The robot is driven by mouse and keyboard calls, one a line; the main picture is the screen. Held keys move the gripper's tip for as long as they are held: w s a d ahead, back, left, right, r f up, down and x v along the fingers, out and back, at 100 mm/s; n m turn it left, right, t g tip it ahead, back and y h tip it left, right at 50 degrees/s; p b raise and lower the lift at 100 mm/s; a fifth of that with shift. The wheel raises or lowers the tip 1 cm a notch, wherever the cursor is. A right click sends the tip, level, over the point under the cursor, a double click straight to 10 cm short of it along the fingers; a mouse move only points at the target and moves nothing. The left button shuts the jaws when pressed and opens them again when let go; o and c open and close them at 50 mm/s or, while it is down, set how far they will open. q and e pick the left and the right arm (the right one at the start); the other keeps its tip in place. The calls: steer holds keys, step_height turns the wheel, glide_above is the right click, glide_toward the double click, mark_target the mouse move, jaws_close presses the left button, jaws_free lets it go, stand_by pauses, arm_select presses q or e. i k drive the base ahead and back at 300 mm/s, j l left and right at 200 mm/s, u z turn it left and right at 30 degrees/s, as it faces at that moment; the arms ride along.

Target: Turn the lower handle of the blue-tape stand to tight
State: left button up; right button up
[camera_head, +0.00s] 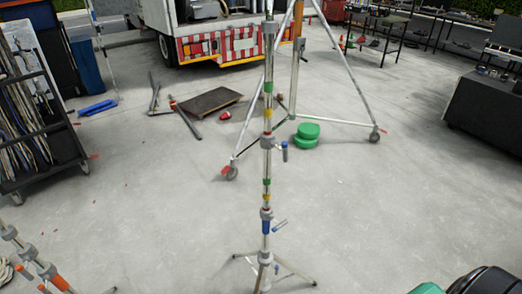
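The blue-tape stand (266,180) stands upright in the middle, a slim metal pole on spread legs (264,270). Its blue tape band (265,227) is low on the pole, just under a grey collar (266,213). The lower handle (279,226) sticks out to the right beside the blue band, tilted up toward its outer end. An upper handle (284,151) hangs down on the right of a higher collar (267,141). Green and yellow bands also mark the pole. I cannot tell how tight either handle is. Neither of my grippers is in view.
A wheeled tripod stand (349,70) with an orange band is behind. Green round pads (307,130) and a dark board (209,101) lie on the floor. An orange-banded stand (40,265) is at lower left, a cart (35,140) at left.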

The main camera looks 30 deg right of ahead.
mark_target(279, 224)
steer(key=z, duration=1)
